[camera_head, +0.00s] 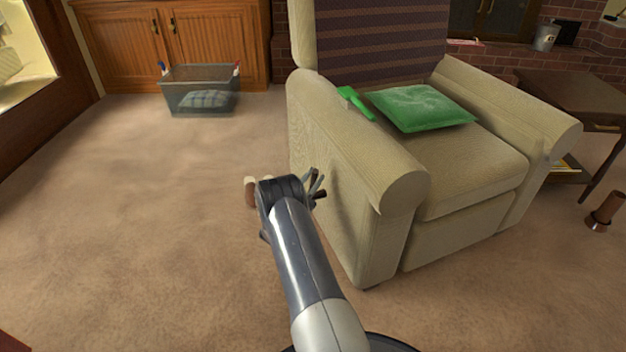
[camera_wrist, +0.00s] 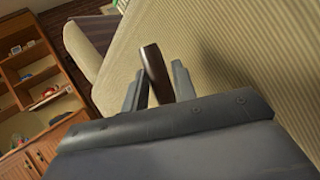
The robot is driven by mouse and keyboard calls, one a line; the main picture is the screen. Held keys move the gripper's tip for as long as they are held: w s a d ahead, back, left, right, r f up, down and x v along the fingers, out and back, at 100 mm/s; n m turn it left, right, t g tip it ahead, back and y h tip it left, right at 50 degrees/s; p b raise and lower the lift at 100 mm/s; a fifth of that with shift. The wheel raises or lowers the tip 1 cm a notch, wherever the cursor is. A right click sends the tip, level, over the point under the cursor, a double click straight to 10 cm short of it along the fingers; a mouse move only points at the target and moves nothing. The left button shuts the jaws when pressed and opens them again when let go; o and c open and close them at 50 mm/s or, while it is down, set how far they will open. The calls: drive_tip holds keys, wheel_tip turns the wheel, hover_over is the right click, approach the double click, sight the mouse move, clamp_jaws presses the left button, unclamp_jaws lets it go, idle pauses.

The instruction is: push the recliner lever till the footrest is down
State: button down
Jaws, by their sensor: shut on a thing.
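The beige recliner (camera_head: 345,160) stands right of centre in the head view, its side panel facing my arm. Its footrest panel (camera_head: 465,228) hangs upright below the seat, flush with the front. The brown lever (camera_wrist: 152,62) shows in the wrist view beside the ribbed beige side. My gripper (camera_wrist: 158,82) has its two fingers on either side of the lever and is shut on it. In the head view my gripper (camera_head: 317,188) is close to the side panel, and only a small dark part of the lever shows there.
A green cushion (camera_head: 420,106) and a green brush-like thing (camera_head: 355,102) lie on the chair. A glass bin (camera_head: 203,100) stands by the wooden cabinet (camera_head: 170,40). A brown object (camera_head: 250,193) is partly hidden behind my arm. The carpet at left is clear.

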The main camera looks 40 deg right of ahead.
drive_tip(key=c, duration=1.5)
unclamp_jaws()
drive_tip(key=shift+s+d+f, duration=0.15)
drive_tip(key=shift+s+f, duration=0.25)
drive_tip(key=shift+s, duration=0.2)
drive_tip(key=shift+o, duration=0.2)
drive_tip(key=p+v, duration=0.2)
drive_tip(key=v, duration=0.8)
drive_tip(key=shift+w+a+p, duration=0.15)
drive_tip(key=shift+a+p, duration=0.2)
drive_tip(key=shift+a, duration=0.1)
drive_tip(key=shift+b+x, duration=0.8)
drive_tip(key=shift+x, duration=2.8)
